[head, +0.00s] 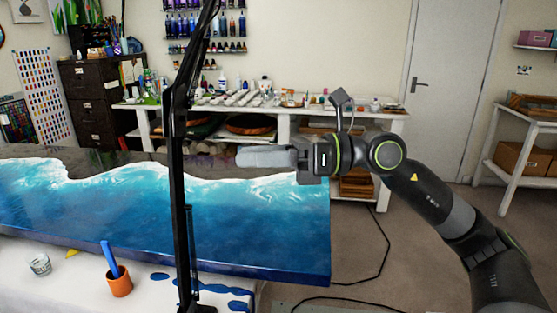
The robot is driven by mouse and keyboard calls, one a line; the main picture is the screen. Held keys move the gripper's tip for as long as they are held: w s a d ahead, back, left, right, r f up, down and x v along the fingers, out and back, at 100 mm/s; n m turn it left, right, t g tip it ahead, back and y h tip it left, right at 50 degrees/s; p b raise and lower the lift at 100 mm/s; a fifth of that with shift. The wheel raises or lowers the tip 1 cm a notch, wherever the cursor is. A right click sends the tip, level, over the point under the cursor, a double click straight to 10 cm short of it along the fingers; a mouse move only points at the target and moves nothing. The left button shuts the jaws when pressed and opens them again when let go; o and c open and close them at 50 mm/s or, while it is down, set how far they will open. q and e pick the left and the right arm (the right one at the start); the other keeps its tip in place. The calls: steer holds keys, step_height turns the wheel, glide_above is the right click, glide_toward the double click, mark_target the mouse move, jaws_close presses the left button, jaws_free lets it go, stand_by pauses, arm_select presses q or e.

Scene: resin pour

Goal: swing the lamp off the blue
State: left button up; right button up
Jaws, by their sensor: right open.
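A black jointed stand (178,170), which looks like the lamp's arm, rises upright in the foreground and crosses in front of the blue panel. Its upper rods lean right and leave the top of the picture, so the lamp's head is not in view. The blue resin panel (130,215), with white wave edges and a dark far strip, lies flat across the left and middle. My right gripper (245,157) comes in from the right, pointing left over the panel's far right part. It is open and holds nothing I can see. It is right of the stand, apart from it in the picture. My left gripper is out of view.
An orange cup (120,286) with a blue stick and a clear cup (40,265) stand on the white cover in front of the panel. A white bench (384,123) with supplies stands behind. Cables lie on the floor at right.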

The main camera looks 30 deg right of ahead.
steer(key=shift+b+v, duration=0.9)
steer(key=shift+v, duration=0.65)
